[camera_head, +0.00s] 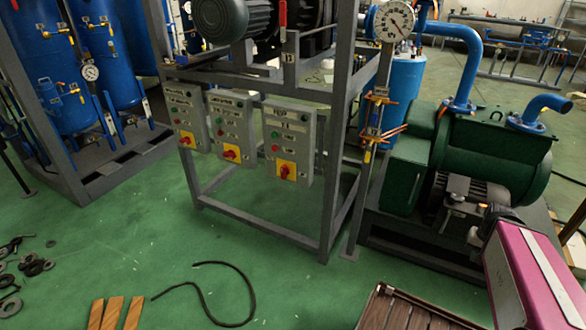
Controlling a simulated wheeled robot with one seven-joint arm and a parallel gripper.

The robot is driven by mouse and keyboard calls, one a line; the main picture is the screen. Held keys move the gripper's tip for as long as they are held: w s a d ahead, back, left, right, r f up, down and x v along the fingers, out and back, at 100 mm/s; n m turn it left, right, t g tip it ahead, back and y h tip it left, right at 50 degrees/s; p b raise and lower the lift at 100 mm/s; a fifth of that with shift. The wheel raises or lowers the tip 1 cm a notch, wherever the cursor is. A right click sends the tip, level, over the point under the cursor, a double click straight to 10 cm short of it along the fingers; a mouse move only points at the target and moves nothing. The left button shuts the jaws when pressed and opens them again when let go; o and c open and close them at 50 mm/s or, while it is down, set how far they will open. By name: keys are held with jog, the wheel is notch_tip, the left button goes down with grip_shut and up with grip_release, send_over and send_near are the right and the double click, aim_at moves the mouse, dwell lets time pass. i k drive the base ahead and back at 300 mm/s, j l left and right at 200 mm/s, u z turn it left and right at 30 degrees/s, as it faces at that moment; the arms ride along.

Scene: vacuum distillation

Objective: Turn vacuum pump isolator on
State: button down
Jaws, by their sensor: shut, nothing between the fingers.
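Three grey control boxes hang side by side on a grey steel frame (331,190), left of centre in the head view. Each carries a red rotary isolator on a yellow plate: left (187,139), middle (232,153) and right (286,170). Their labels are too small to read, so I cannot tell which serves the vacuum pump. The red handles' exact positions are also unclear. My gripper (455,190) is at the right, in front of the green pump, well apart from the boxes. It is shut and empty.
A large green pump (490,150) with blue pipes stands right of the frame. Blue tanks (95,50) stand at the left. A black hose (205,295), wooden strips (115,312) and a brown slatted crate (385,312) lie on the green floor. Floor before the boxes is mostly clear.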

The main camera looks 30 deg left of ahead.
aim_at(284, 170)
jog(key=u, duration=1.9)
